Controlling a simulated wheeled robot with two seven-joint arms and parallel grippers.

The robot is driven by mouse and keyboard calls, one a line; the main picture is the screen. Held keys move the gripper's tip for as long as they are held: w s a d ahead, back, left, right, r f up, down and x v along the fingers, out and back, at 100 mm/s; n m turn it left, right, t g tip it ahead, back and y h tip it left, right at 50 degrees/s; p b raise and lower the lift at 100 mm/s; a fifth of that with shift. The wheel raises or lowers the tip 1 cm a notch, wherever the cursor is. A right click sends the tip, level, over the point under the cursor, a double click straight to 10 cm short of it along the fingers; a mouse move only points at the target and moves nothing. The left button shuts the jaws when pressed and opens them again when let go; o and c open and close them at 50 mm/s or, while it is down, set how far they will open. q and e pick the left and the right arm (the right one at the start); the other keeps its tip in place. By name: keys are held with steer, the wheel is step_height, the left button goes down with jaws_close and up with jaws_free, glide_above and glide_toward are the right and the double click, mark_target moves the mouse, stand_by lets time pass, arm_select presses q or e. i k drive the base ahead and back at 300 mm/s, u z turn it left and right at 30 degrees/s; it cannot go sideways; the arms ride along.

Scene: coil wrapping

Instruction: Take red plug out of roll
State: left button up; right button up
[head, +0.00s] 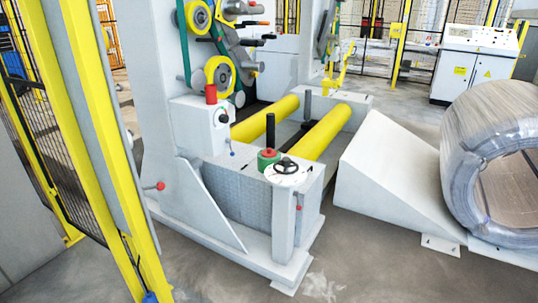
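A small red cylinder (211,94), which may be the red plug, stands upright on top of a white box on the wrapping machine, left of centre. A green round piece with a reddish top (268,158) sits on the machine's front corner, next to a black upright post. Two yellow rolls of tape (219,73) hang on the machine's upper arm, one above the other. I cannot tell which of these is the roll the task names, or whether a red plug sits in one. Neither of my grippers is in view.
Two long yellow rollers (318,134) lie across the machine. A black handwheel (286,166) is on its front corner. A white ramp (393,180) and a large wrapped coil (465,165) stand at right. A yellow-framed fence (95,130) borders the left. Bare floor lies in front.

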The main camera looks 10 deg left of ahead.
mark_target(268, 152)
steer(key=k, duration=0.55)
steer(key=z, duration=0.9)
steer(key=i, duration=4.1)
steer(key=u, duration=0.9)
